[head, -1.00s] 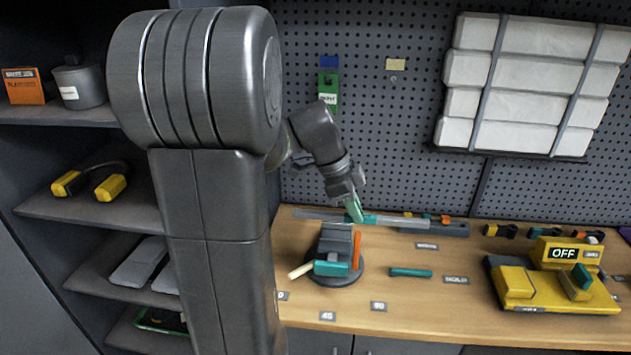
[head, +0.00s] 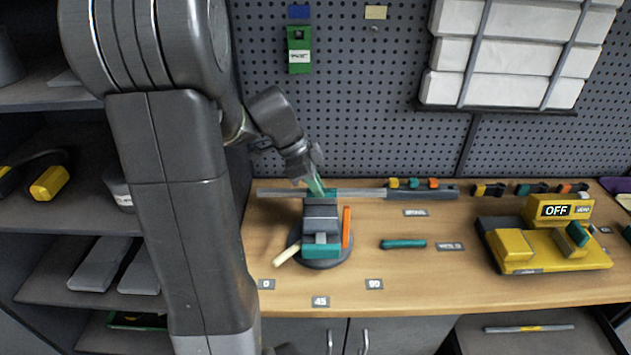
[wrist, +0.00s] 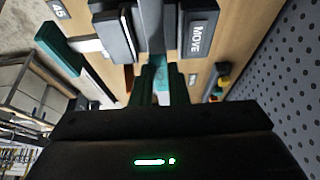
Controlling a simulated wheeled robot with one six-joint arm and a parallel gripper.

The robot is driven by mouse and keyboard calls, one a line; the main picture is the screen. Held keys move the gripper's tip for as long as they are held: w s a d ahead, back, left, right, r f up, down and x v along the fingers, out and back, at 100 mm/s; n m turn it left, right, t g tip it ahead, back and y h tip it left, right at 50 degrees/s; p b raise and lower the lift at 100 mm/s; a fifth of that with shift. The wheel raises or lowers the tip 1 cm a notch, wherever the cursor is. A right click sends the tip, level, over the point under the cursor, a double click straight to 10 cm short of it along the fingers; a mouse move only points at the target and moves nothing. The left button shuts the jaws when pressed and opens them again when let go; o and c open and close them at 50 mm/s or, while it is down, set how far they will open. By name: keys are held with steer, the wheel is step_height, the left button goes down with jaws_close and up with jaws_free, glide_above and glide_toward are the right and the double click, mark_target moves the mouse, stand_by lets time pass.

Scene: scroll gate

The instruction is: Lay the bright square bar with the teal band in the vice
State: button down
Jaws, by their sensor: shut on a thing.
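The bright square bar (head: 350,193) is a long pale grey bar running left to right in the head view, with a teal band near its middle. My gripper (head: 317,190) is shut on it at the teal band, coming from above. In the wrist view, the green fingers (wrist: 155,88) close around the band, which is partly hidden. The vice (head: 320,224) stands on a round dark base on the bench, with grey jaws and a teal block in front. The bar appears at or just above the vice's far top edge; I cannot tell whether they touch.
An orange handle (head: 347,227) and a cream handle (head: 287,254) stick out beside the vice. A teal tool (head: 403,244) lies to the right. A yellow machine reading OFF (head: 545,248) stands further right. The pegboard (head: 360,110) rises behind. Bench front is mostly clear.

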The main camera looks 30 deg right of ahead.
mark_target(312, 196)
step_height(312, 196, down, 4)
steer(key=shift+f+b, duration=0.1)
steer(key=shift+b, duration=1)
steer(key=shift+f+b, duration=0.25)
steer(key=shift+b, duration=0.3)
steer(key=shift+f+b, duration=0.35)
steer(key=shift+b, duration=0.1)
steer(key=c, duration=1.4)
jaws_free()
steer(key=shift+o, duration=0.4)
steer(key=v, duration=0.6)
steer(key=shift+w+a+r+b, duration=0.1)
steer(key=shift+a+r+b, duration=0.1)
steer(key=shift+r+b, duration=0.15)
steer(key=shift+a+r, duration=0.15)
steer(key=shift+r, duration=0.2)
